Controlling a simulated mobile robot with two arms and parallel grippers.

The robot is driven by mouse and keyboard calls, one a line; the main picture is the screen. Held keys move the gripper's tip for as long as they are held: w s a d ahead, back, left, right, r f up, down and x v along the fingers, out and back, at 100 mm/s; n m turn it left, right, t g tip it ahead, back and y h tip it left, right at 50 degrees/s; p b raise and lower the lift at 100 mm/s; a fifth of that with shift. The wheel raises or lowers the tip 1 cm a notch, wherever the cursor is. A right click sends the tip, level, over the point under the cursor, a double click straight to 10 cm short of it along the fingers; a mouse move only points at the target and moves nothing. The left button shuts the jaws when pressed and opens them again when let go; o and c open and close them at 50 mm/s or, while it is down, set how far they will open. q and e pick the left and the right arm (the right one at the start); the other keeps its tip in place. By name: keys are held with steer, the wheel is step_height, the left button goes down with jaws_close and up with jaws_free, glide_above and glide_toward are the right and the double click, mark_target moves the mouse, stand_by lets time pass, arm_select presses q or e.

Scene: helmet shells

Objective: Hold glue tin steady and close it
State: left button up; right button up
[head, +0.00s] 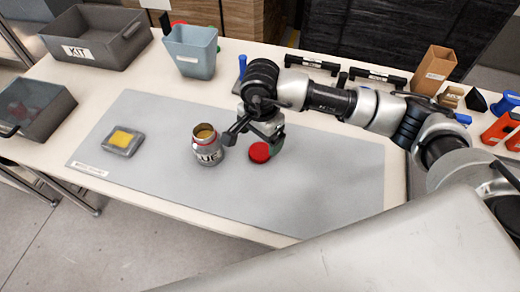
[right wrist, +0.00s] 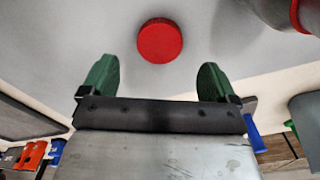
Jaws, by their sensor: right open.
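The glue tin (head: 207,148) stands upright and open on the grey mat, with yellowish contents showing at its top. Part of the tin (right wrist: 292,12) shows at the top right corner of the right wrist view. The red lid (head: 260,152) lies flat on the mat to the right of the tin, apart from it. My right gripper (head: 272,142) is over the mat right at the lid. In the right wrist view the green fingers of my right gripper (right wrist: 158,82) are spread, with the lid (right wrist: 159,41) just beyond them, centred between. My left gripper is not in view.
The grey mat (head: 330,190) is clear on its right side. A small dish with a yellow sponge (head: 122,139) sits at its left. A KIT bin (head: 95,45), a grey tray (head: 35,108) and a blue-grey bin (head: 190,52) stand behind and left. Several tools are at right.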

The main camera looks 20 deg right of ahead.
mark_target(260, 151)
steer(key=shift+f+p, duration=0.6)
steer(key=shift+f, duration=2)
steer(key=c, duration=1)
